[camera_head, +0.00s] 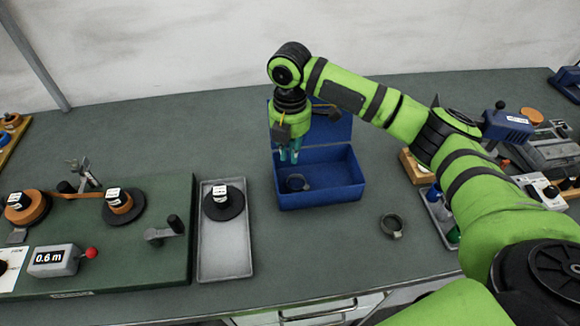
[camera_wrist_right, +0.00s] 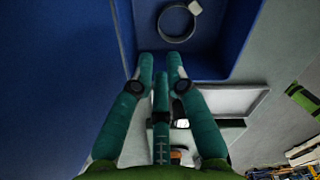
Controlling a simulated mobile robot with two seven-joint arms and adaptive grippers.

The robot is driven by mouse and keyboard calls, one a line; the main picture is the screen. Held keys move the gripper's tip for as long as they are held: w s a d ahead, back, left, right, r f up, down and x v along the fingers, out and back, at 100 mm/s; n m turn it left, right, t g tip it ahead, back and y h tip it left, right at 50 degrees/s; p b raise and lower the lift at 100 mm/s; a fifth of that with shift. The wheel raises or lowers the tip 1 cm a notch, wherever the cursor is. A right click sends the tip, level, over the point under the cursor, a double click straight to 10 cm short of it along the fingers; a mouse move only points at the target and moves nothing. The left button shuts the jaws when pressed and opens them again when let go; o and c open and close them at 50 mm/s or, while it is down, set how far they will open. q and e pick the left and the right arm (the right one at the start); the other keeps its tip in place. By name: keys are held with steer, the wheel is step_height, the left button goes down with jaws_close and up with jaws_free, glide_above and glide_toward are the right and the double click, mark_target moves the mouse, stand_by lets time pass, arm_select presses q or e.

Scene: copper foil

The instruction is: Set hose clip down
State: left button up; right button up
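A hose clip, a dark metal ring with a small pale housing, lies in the blue box (camera_head: 322,198). It shows in the head view (camera_head: 297,183) and in the right wrist view (camera_wrist_right: 177,23). A second ring-shaped clip (camera_head: 392,225) lies on the table right of the box. My right gripper (camera_head: 289,158) points down over the left part of the box, above the clip inside. Its teal fingers (camera_wrist_right: 160,62) stand slightly apart with nothing between them, and the ring is beyond the tips. My left gripper is not in view.
The box's raised lid (camera_head: 335,128) stands at its back. A grey tray (camera_head: 226,258) with a black spool (camera_head: 224,203) is left of the box. A green board (camera_head: 100,270) with spools and copper foil is farther left. The table in front of the box is clear.

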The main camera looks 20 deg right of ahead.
step_height(320, 180, up, 5)
steer(key=shift+f+b, duration=0.1)
steer(key=shift+b, duration=0.2)
